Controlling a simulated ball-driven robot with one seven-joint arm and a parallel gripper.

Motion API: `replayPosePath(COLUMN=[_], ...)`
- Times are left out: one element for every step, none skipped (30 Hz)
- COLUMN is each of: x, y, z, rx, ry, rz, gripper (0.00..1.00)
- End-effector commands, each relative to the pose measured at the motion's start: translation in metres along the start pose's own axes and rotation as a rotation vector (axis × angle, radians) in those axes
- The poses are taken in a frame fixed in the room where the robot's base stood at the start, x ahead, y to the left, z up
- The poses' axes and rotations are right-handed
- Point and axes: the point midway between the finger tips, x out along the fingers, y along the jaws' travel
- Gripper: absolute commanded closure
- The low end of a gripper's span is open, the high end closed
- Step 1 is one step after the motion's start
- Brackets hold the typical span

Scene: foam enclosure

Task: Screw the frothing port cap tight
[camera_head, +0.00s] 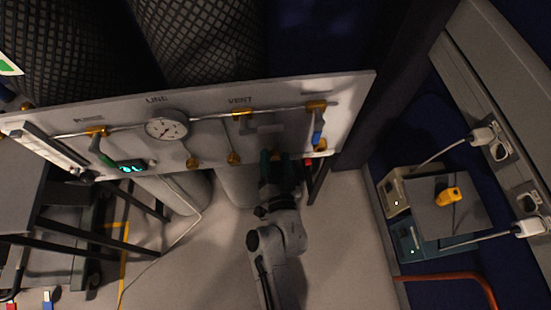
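My gripper (275,158) is at the lower edge of a pale panel (350,100), right of centre, at the end of my grey arm. Its fingers are dark and small, and I cannot tell whether they are open or shut. I cannot make out the frothing port cap; my gripper covers the panel edge where it works.
A black-framed table (60,215) stands at left. Boxes with a yellow tool (447,195) stand at right. Floor beside my arm is clear.

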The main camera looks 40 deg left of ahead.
Motion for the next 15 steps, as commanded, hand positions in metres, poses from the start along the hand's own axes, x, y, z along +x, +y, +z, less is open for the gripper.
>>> replayPosePath(x=[0.000,0.000,0.000,0.000,0.000,0.000,-0.001,-0.002,-0.005,-0.008,-0.011,-0.016,-0.021,-0.026,-0.033], y=[0.000,0.000,0.000,0.000,0.000,0.000,0.000,0.000,0.000,0.000,0.001,0.001,0.001,0.001,0.001], z=[0.000,0.000,0.000,0.000,0.000,0.000,0.000,0.001,0.001,0.001,0.001,0.002,0.002,0.002,0.002], rx=[0.000,0.000,-0.001,-0.001,-0.001,-0.001,-0.001,-0.001,-0.001,0.000,0.000,0.001,0.001,0.001,0.001], ry=[0.000,0.000,0.000,0.000,0.000,-0.001,-0.001,-0.001,-0.001,-0.001,-0.002,-0.002,-0.002,-0.003,-0.002], rz=[0.000,0.000,0.000,0.000,0.000,0.000,0.000,0.000,0.000,0.000,0.001,0.001,0.001,0.001,0.001], gripper=[0.43,0.43,0.43,0.43,0.43,0.43,0.43,0.43,0.43,0.43,0.43,0.43,0.43,0.43,0.43])
